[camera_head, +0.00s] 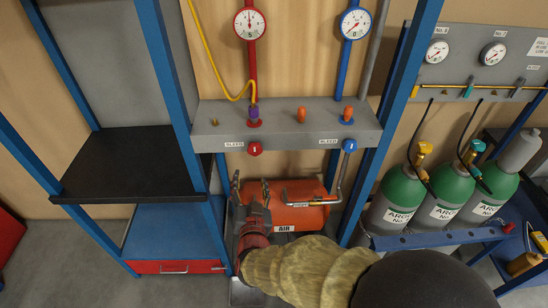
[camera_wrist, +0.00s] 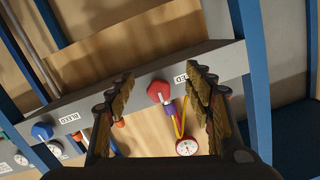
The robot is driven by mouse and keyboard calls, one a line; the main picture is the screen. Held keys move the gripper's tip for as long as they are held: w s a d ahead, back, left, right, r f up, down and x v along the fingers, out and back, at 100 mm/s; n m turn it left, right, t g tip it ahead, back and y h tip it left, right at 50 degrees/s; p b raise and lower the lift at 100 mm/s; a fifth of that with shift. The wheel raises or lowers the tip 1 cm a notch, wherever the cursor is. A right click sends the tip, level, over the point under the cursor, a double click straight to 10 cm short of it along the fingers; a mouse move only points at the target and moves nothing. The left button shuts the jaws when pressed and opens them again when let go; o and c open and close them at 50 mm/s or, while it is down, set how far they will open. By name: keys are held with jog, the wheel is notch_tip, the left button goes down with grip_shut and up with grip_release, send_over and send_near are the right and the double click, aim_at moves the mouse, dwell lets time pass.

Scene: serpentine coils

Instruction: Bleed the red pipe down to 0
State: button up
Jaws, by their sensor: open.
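The red pipe (camera_head: 251,60) runs down the wooden back panel from a round white gauge (camera_head: 249,23); its needle points about straight up, and a 5 is printed low on the dial. A red bleed knob (camera_head: 255,148) sits on the front of the grey ledge, beside a BLEED label; it also shows in the wrist view (camera_wrist: 160,92). My gripper (camera_head: 251,188) is open and empty, below the red knob in the head view. In the wrist view the fingers (camera_wrist: 163,95) stand apart, with the knob between them in the picture; no contact is visible.
A blue knob (camera_head: 350,146) sits right on the same ledge (camera_head: 300,138), below a blue pipe (camera_head: 347,75). A yellow hose (camera_head: 211,60) joins a purple fitting (camera_head: 253,111). An orange AIR tank (camera_head: 310,215) lies beneath. Blue posts flank the ledge; green cylinders (camera_head: 398,190) stand right.

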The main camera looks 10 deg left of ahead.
aim_at(254, 153)
jog(key=w+r, duration=0.1)
jog(key=w, duration=0.1)
jog(key=w+r+t, duration=0.1)
jog(key=w, duration=0.2)
jog(key=w+r+t, duration=0.1)
jog(key=w, duration=0.2)
jog(key=shift+w+a+r+m+h+b, duration=0.2)
jog(key=shift+a+r+m+h+b, duration=0.1)
jog(key=shift+h+b, duration=0.1)
jog(key=c, duration=1.1)
jog(key=shift+c, duration=0.3)
